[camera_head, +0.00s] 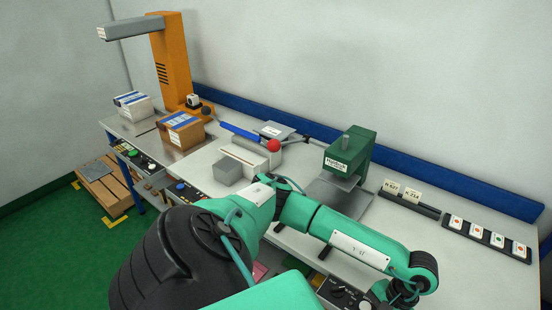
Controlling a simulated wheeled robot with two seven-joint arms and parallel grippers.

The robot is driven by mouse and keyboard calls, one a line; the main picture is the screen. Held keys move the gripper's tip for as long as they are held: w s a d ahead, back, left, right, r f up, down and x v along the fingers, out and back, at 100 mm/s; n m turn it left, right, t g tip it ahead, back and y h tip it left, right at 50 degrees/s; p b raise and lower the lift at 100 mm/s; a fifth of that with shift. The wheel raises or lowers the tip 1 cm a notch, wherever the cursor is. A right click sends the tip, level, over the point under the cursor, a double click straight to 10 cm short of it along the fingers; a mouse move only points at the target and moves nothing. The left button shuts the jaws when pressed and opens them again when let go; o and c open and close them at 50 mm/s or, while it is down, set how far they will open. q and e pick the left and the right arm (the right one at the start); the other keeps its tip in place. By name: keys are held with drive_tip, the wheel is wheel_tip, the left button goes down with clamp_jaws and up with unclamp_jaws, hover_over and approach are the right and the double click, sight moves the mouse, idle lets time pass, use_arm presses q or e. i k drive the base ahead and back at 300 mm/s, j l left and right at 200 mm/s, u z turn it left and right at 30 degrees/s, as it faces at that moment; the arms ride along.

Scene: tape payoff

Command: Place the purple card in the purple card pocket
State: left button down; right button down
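I cannot make out a purple card or a purple pocket for certain. A teal arm of mine crosses the lower middle of the view and bends down at the right. Neither gripper's fingers show.
A green press (350,152) stands mid-bench, with a rack (409,205) holding two labelled cards to its right. A grey block (228,170), a red knob (274,146), boxes (181,131) and an orange post (170,60) are further left. A blue rail (430,174) runs along the back.

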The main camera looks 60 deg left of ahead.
sight(118, 105)
drive_tip(key=k+j+u, duration=0.1)
drive_tip(key=k+u, duration=0.25)
drive_tip(key=k, duration=0.3)
drive_tip(key=u, duration=1.8)
drive_tip(key=i+u, duration=0.1)
drive_tip(key=u, duration=1.25)
drive_tip(key=i+l, duration=0.2)
drive_tip(key=i, duration=0.3)
drive_tip(key=i+l+u, duration=0.15)
drive_tip(key=i, duration=0.3)
drive_tip(key=i+l, duration=0.35)
drive_tip(key=i, duration=1.6)
drive_tip(key=j+u, duration=0.05)
